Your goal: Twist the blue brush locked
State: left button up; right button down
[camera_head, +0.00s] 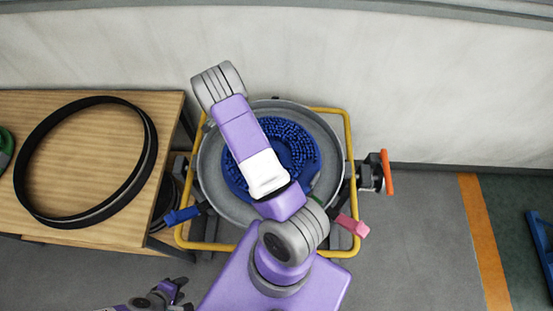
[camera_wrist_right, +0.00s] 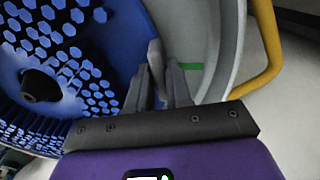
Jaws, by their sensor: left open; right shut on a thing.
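The blue brush (camera_head: 297,143) is a bristled ring with a dark hub, lying in a round grey pan (camera_head: 212,172). My right arm crosses over it and hides part of it. In the right wrist view the brush (camera_wrist_right: 75,45) fills the left side. My right gripper (camera_wrist_right: 162,85) is shut at the brush's outer edge, on a grey upright tab (camera_wrist_right: 155,55); whether the tab is fixed to the brush is hard to tell. A green mark (camera_wrist_right: 192,66) shows on the pan just beyond the fingers. My left gripper (camera_head: 178,290) is open and empty at the bottom left, away from the pan.
A yellow tube frame (camera_head: 348,128) surrounds the pan. A blue handle (camera_head: 182,215) and a pink handle (camera_head: 352,226) stick out at its front. A wooden table (camera_head: 95,235) with a black ring (camera_head: 151,150) stands left. An orange-rimmed wheel (camera_head: 388,172) is at right. A wall is behind.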

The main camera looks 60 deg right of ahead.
jog(key=shift+d+m, duration=0.6)
jog(key=shift+d, duration=0.25)
jog(key=shift+d+b, duration=0.1)
jog(key=shift+b, duration=0.2)
jog(key=shift+d, duration=0.1)
jog(key=c, duration=1)
grip_release()
jog(key=shift+o, duration=0.2)
notch_tip(320, 180, up, 8)
jog(key=shift+f, duration=0.2)
